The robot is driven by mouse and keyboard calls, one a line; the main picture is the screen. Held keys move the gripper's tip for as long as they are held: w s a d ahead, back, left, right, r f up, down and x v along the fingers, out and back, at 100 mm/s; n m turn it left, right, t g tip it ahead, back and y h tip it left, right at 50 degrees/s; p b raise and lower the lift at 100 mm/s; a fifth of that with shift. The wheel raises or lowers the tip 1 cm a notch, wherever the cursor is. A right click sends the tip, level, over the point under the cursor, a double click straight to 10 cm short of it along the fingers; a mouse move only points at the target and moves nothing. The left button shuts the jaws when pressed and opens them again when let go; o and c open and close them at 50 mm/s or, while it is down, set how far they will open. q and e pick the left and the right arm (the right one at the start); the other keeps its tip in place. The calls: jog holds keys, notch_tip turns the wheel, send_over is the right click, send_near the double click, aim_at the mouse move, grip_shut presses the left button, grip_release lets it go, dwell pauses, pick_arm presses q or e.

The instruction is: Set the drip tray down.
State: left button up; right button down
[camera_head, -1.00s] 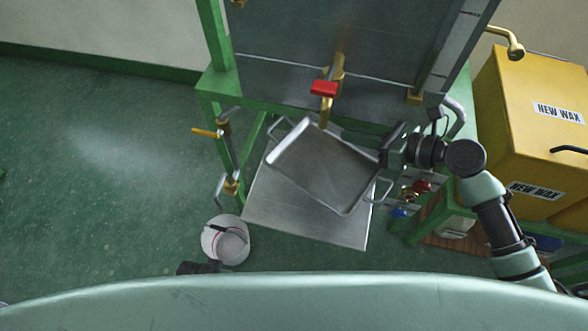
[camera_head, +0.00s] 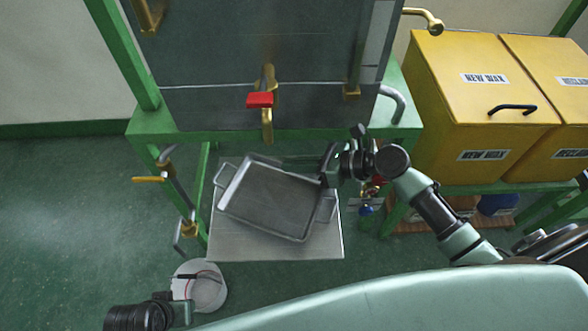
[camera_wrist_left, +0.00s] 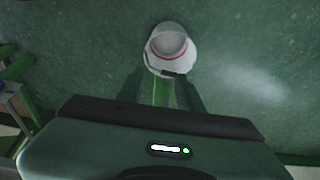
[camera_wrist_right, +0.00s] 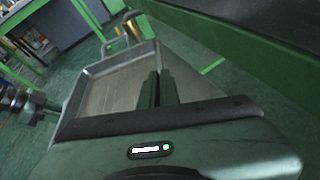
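The drip tray (camera_head: 268,200) is a shallow grey metal pan with a wire handle at each end. It is turned askew over a flat grey metal plate (camera_head: 225,241) below the tank's red-handled tap. I cannot tell whether it touches the plate. My right gripper (camera_head: 328,170) is at the tray's right-hand rim. In the right wrist view its fingers (camera_wrist_right: 158,88) are close together on the rim, with the tray (camera_wrist_right: 110,85) beyond.
The bucket stands on the green floor, left of the plate. The green stand's frame (camera_head: 150,125) and side valves (camera_head: 150,179) are close to the tray. Yellow wax bins (camera_head: 460,100) stand at the right. Floor at the left is free.

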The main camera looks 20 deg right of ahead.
jog(key=shift+f, duration=0.75)
pick_arm(q)
jog(key=v, duration=0.2)
jog(key=shift+w+a+r, duration=0.1)
jog(key=shift+r, duration=0.2)
jog(key=shift+f, duration=0.1)
pick_arm(e)
jog(key=shift+f, duration=0.15)
jog(key=c, duration=1.7)
grip_release()
